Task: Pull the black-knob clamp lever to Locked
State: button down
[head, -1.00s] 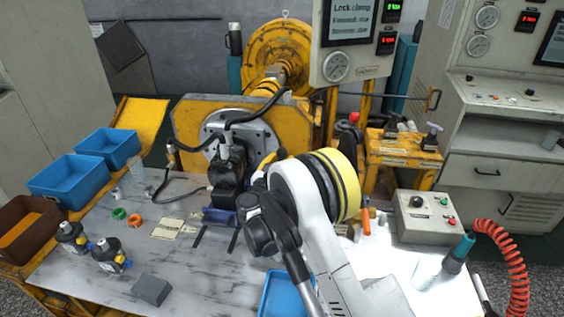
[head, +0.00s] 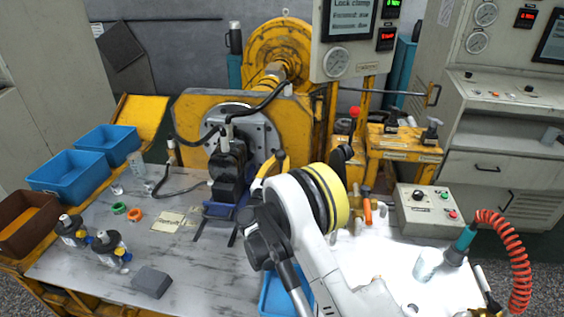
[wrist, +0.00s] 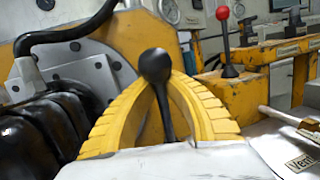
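The clamp lever (wrist: 168,115) has a round black knob (wrist: 154,65) and stands near upright in the middle of the wrist view. My gripper (wrist: 155,85) has two yellow ribbed fingers, bowed outward and drawn together at their tips around the lever just below the knob. The knob hides part of where the tips meet. In the head view the black knob (head: 280,155) shows beside a yellow finger (head: 268,167), right of the black motor (head: 230,170). My arm hides the lever's foot there.
The motor also fills the left of the wrist view (wrist: 45,130). A red-knob lever (wrist: 223,35) stands on the yellow block to the right. A control box (head: 425,212) is on the bench's right. The screen (head: 352,20) reads "Lock clamp" on top.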

jog(key=shift+s+a+f+t+h, duration=0.1)
jog(key=shift+s+a+t+h, duration=0.1)
jog(key=shift+s+t, duration=0.3)
jog(key=shift+s+a+f+t+h, duration=0.1)
jog(key=shift+s+t+h, duration=0.1)
jog(key=shift+s+t, duration=0.25)
jog(key=shift+r, duration=0.1)
jog(key=c, duration=1.8)
grip_release()
jog(key=o, duration=0.4)
jog(key=shift+s+a+r, duration=0.1)
jog(key=shift+s+r, duration=0.05)
jog(key=shift+s, duration=0.15)
jog(key=shift+c, duration=0.2)
jog(key=shift+w, duration=0.15)
notch_tip(320, 180, up, 10)
jog(key=shift+f, duration=0.1)
jog(key=shift+c, duration=0.5)
